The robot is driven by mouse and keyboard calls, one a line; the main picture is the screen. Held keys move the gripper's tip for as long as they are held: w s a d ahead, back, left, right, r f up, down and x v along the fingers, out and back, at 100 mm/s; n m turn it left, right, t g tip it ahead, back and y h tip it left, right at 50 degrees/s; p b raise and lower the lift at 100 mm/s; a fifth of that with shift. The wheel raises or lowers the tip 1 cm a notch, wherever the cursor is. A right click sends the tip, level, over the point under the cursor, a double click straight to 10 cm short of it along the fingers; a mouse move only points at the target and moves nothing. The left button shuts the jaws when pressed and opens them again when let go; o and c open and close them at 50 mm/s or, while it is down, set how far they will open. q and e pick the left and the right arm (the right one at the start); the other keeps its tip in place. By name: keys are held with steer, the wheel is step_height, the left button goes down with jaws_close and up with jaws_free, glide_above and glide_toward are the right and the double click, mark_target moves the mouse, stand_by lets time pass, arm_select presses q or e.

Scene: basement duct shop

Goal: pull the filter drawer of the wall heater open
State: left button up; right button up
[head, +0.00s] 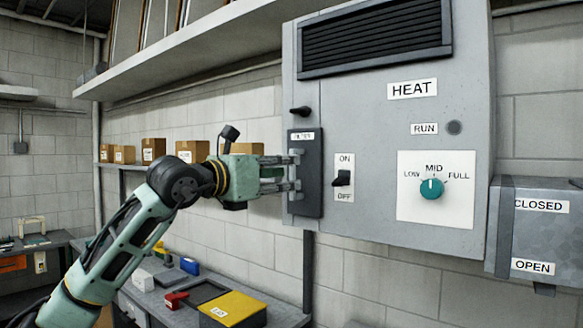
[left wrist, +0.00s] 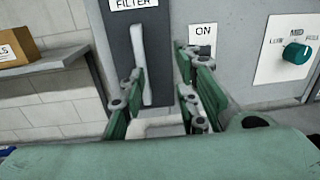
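The wall heater (head: 390,120) is a large grey cabinet on the block wall. Its filter drawer (head: 309,200) is a dark upright panel at the cabinet's left edge, labelled FILTER, and looks flush. The drawer also shows in the left wrist view (left wrist: 173,30), with a pale vertical handle (left wrist: 138,45). My left gripper (head: 297,170) is at the drawer's front. In the left wrist view its fingers (left wrist: 162,68) are spread, with the handle close to the left finger. I cannot tell whether they touch. My right gripper is not in view.
Right of the drawer are an ON/OFF switch (head: 342,178) and a teal dial (head: 432,189). A grey CLOSED/OPEN box (head: 530,235) is at far right. Cardboard boxes (head: 192,151) stand on a shelf left. A bench below holds a yellow-topped case (head: 232,308).

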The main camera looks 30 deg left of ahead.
mark_target(291, 167)
arm_select(q)
steer(key=shift+n+y, duration=0.3)
steer(key=shift+y, duration=0.5)
steer(key=w+p, duration=0.1)
steer(key=w, duration=0.1)
steer(key=w+a+p, duration=0.1)
steer(key=w, duration=0.1)
steer(key=w+a+r+p, duration=0.1)
steer(key=w+p, duration=0.1)
steer(key=shift+r, duration=0.1)
steer(key=shift+w, duration=0.55)
steer(key=shift+d, duration=0.1)
jaws_close()
